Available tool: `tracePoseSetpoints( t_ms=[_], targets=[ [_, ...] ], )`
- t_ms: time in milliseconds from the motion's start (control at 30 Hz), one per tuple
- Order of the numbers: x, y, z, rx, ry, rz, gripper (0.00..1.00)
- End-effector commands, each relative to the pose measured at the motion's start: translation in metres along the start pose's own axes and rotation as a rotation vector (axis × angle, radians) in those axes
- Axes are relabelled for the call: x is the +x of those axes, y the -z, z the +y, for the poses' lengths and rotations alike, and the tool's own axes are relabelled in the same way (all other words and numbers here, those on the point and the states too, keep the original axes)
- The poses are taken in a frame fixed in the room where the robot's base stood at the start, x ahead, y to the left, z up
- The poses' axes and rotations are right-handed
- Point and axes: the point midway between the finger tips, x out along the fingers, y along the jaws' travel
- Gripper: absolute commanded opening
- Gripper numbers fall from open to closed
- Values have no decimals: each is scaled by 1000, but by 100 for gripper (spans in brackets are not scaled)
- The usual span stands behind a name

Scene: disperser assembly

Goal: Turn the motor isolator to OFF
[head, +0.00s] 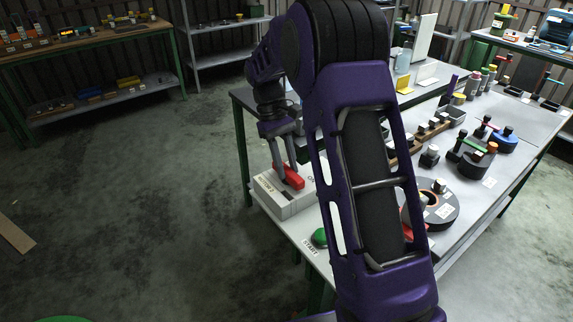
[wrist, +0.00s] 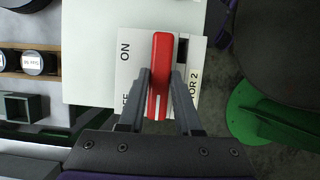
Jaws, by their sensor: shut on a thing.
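The motor isolator is a white box (head: 285,198) with a red handle (head: 291,178), at the near left corner of the workbench. In the wrist view the red handle (wrist: 161,60) runs up and down the picture, with a white line on its lower end. An ON label (wrist: 125,51) is to its upper left and a partly hidden label ending in "FF" (wrist: 127,103) to its lower left. My gripper (head: 284,166) is shut on the handle from above. In the wrist view its fingers (wrist: 160,86) stand on both sides of the handle.
A green button (head: 320,238) marked START sits on the workbench (head: 345,272) in front of the isolator. A round dark disc unit (head: 437,205) and several knobs and parts stand to the right. Open floor (head: 130,200) lies to the left. My arm hides part of the bench.

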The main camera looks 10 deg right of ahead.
Motion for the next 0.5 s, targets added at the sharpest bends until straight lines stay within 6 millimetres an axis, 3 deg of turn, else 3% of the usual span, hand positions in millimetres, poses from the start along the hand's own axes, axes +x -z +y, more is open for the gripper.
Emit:
tracePoseSetpoints(
  t_ms=[300,333,467,500],
  targets=[
    [-1,0,0,-4,-2,1,0],
    [-1,0,0,-4,-3,1,38],
    [0,0,0,-3,-2,0,61],
    [0,0,0,-3,-2,0,62]
  ],
)
